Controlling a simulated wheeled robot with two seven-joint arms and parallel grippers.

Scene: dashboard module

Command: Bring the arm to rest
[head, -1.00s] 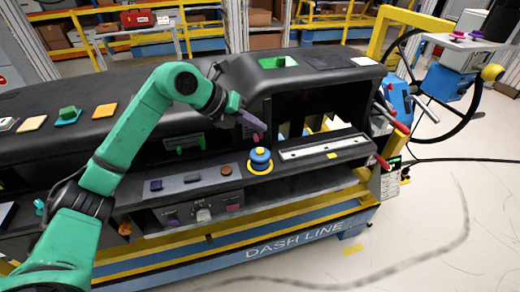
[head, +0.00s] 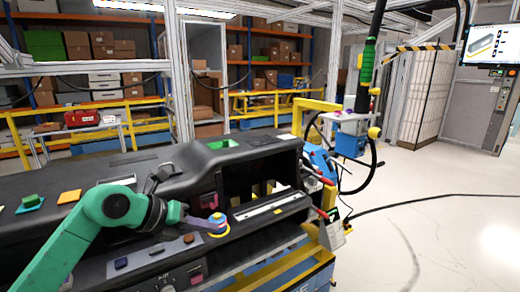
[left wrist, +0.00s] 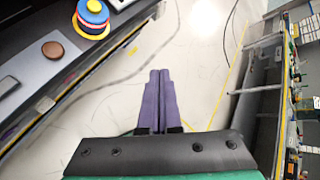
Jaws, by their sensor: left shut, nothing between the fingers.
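My left arm is green and comes in from the left in the head view. Its gripper (head: 205,222), with purple fingers, is beside the blue round knob (head: 217,219) with a yellow ring on the black dashboard (head: 110,170). In the left wrist view the two fingers (left wrist: 159,85) lie together, shut and empty, over the pale floor. The blue knob (left wrist: 93,14) with its red and yellow rings is at the upper left there, apart from the fingers. My right gripper is not in view.
A brown button (left wrist: 53,49) lies near the knob on the panel. A green block (head: 30,199) and an orange pad (head: 69,197) sit on the dashboard top at left. A steering wheel (head: 372,165) stands at the right end. The floor (head: 440,230) at right is open, with a cable across it.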

